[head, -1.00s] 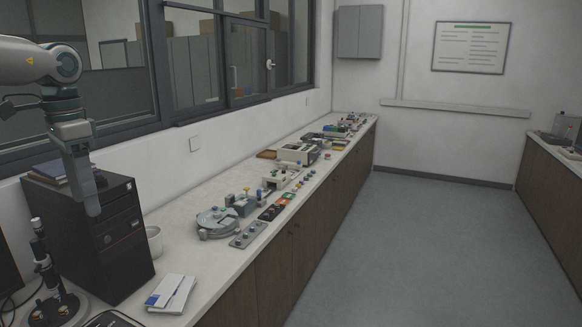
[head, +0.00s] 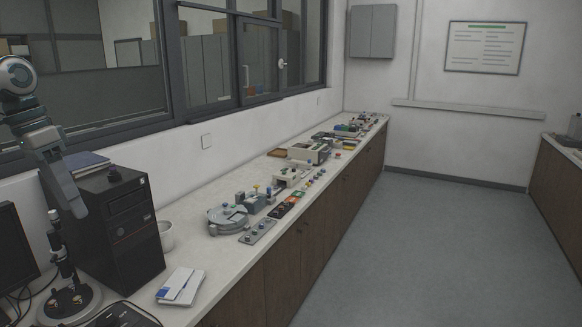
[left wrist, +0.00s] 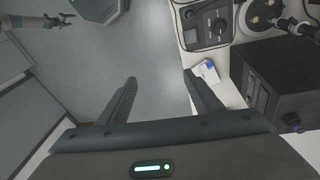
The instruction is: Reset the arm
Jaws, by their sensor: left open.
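My left arm comes in at the left of the head view. Its gripper (head: 72,196) hangs pointing down in front of the black computer tower and is seen edge-on there. In the left wrist view its two dark fingers (left wrist: 158,98) stand wide apart with nothing between them. Floor and the counter edge show beyond them. My right gripper is not in the head view. At the top left of the left wrist view an arm with a small gripper (left wrist: 62,19) shows, too small to tell its jaws.
The long white counter (head: 205,265) holds the black computer tower (head: 135,245), a microscope-like stand (head: 68,265), a white booklet (head: 181,286), a white cup (head: 166,237) and a grey round device (head: 227,219). Several small devices stand farther back. The grey floor (head: 430,250) at right is clear.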

